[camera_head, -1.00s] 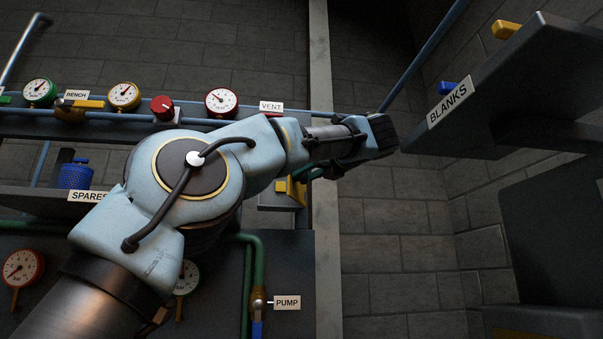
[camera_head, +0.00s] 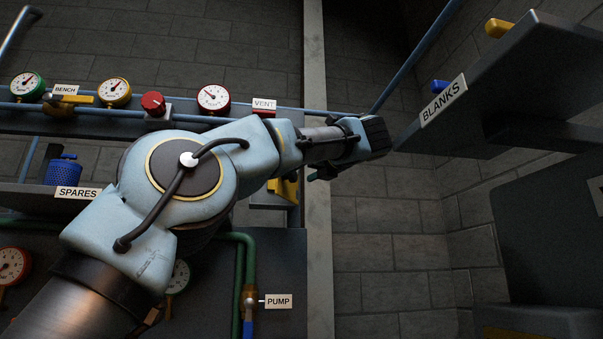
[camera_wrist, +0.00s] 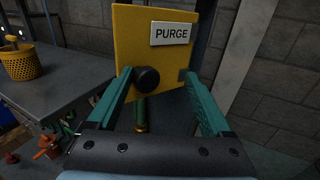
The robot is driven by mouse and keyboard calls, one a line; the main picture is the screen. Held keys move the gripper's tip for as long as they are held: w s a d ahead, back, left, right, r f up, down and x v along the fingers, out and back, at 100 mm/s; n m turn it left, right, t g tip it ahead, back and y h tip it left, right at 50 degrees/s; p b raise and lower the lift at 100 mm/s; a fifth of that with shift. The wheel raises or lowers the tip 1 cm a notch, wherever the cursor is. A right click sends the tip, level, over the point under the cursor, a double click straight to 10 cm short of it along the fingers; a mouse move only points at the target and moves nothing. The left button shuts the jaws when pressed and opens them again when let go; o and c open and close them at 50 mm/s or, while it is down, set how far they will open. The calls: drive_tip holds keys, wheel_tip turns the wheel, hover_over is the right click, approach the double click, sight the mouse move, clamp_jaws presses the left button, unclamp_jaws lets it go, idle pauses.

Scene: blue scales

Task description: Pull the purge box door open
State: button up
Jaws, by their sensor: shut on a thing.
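The purge box door is a yellow panel (camera_wrist: 130,30) with a white PURGE label (camera_wrist: 171,33) and a round black knob (camera_wrist: 147,79). In the wrist view it fills the upper middle, its face towards the camera and slightly tilted. In the head view, only a yellow part (camera_head: 286,188) shows below my arm, and the fingers are mostly hidden.
A grey BLANKS shelf (camera_head: 520,75) juts out at the upper right of the head view. A pipe rail with gauges (camera_head: 213,98) and a red knob (camera_head: 153,103) runs behind my arm. A green pipe (camera_head: 240,270) stands below. A yellow basket (camera_wrist: 20,65) sits on a bench at left.

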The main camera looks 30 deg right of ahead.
drive_tip(key=shift+d+f, duration=0.15)
wheel_tip(320, 180, up, 10)
drive_tip(key=p, duration=0.5)
drive_tip(key=shift+a+r, duration=0.2)
